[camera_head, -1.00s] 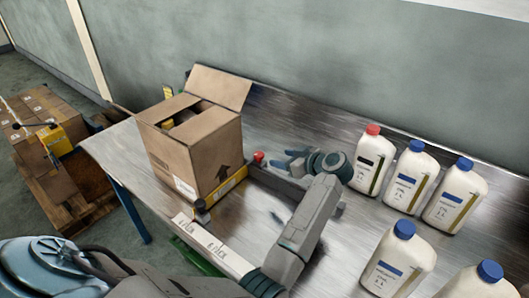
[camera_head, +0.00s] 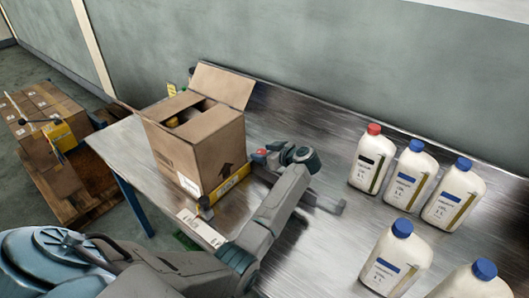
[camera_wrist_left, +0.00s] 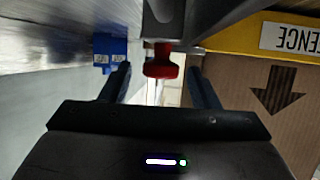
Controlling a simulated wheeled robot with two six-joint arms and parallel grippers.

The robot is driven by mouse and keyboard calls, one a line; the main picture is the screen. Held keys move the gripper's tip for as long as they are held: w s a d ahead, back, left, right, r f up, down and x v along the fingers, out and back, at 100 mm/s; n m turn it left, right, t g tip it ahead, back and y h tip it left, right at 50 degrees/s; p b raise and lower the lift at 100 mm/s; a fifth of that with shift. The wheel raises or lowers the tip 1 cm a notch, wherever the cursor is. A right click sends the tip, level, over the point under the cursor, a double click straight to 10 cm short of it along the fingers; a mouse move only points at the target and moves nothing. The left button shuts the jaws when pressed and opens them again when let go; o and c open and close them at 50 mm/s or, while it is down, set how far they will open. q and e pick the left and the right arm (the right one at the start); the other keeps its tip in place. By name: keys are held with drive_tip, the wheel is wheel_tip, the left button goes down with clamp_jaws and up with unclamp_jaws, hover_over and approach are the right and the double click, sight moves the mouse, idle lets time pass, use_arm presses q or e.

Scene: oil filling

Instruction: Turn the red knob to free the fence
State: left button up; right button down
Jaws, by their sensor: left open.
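The red knob (camera_head: 259,157) sits just right of the cardboard box, at the end of the yellow fence (camera_head: 228,184). In the left wrist view the red knob (camera_wrist_left: 161,64) hangs between my two fingers, with a gap on both sides. The yellow fence with its label (camera_wrist_left: 235,36) shows upside down at the upper right there. My left gripper (camera_head: 270,150) is open at the knob, its fingertips partly hidden by its own wrist in the head view. My right gripper is not in view.
The open cardboard box (camera_head: 218,150) stands against the fence. White bottles with blue caps (camera_head: 411,174) and one with a red cap (camera_head: 372,160) stand on the right of the metal table (camera_head: 310,122). A grey bar (camera_head: 325,204) lies behind my arm. A loaded pallet (camera_head: 88,186) is at the left.

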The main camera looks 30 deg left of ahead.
use_arm(q)
drive_tip(key=shift+c, duration=0.4)
drive_tip(key=c, duration=0.9)
